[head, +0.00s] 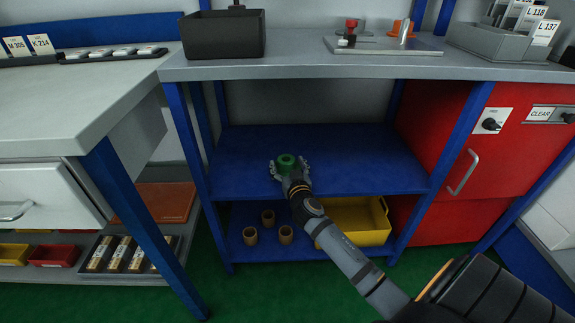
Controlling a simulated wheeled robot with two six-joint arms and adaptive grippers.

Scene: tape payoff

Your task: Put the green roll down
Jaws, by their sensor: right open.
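Whether a finger still touches the roll is too small to tell. My left gripper does not show.
A blue post (188,140) is left of the roll. A red cabinet (440,135) is on the right. The shelf right of the roll is clear.

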